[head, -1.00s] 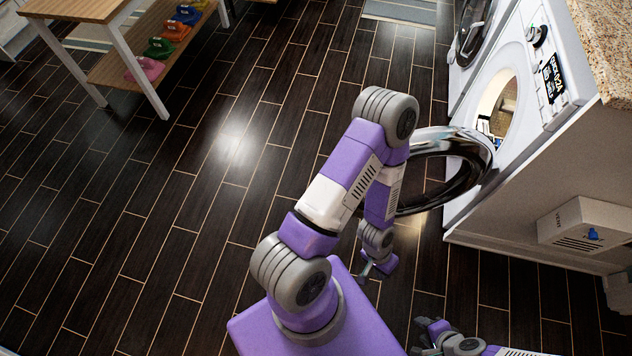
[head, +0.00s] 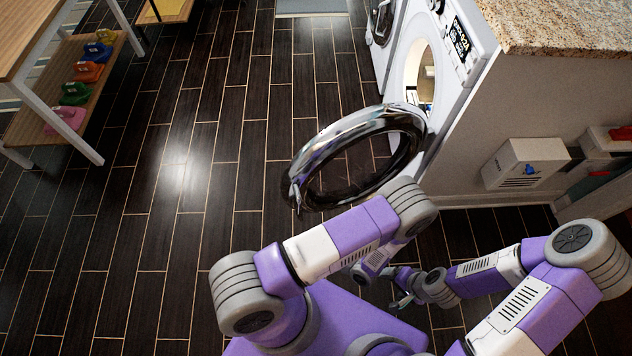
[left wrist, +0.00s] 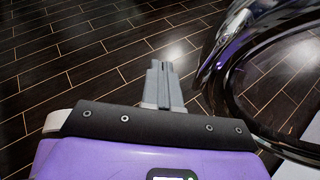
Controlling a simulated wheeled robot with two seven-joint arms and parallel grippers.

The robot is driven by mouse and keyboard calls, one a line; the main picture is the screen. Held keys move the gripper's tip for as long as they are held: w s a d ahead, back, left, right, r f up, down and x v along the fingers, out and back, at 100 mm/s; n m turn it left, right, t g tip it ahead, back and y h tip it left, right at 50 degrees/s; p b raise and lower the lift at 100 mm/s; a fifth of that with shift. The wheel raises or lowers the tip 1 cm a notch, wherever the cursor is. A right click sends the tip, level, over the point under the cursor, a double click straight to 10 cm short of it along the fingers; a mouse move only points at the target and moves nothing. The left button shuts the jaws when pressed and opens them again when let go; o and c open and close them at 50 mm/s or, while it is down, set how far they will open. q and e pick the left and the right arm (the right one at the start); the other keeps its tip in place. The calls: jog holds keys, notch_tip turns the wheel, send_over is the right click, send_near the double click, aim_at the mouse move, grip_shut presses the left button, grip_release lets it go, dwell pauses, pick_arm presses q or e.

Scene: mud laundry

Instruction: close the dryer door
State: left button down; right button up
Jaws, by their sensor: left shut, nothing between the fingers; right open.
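The dryer (head: 456,76) is the white front-loading machine at the upper right in the head view. Its round chrome-rimmed door (head: 335,135) stands wide open, swung out over the floor, and the drum opening shows. In the left wrist view, the door's curved rim (left wrist: 215,75) fills the right side. My left gripper (left wrist: 163,68) is shut and empty, to the left of the rim with a small gap in the picture. In the head view it is mostly hidden behind my left arm. My right gripper (head: 403,288) is open and empty, low over the floor in front of me.
A second machine (head: 383,22) with a round door stands beyond the dryer. A granite counter (head: 560,25) is at the right, with a white box (head: 525,163) on the panel below it. A shelf table (head: 75,128) holding several coloured items stands at the left. The middle floor is clear.

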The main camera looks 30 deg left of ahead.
pick_arm(q)
jog(key=w+d+r+m+t+y, duration=0.1)
jog(key=w+d+r+m+t, duration=0.35)
jog(key=w+t, duration=0.5)
jog(key=b, duration=0.2)
send_near(311, 174)
jog(key=shift+m, duration=0.35)
jog(key=x, duration=0.7)
jog(key=shift+d, duration=0.1)
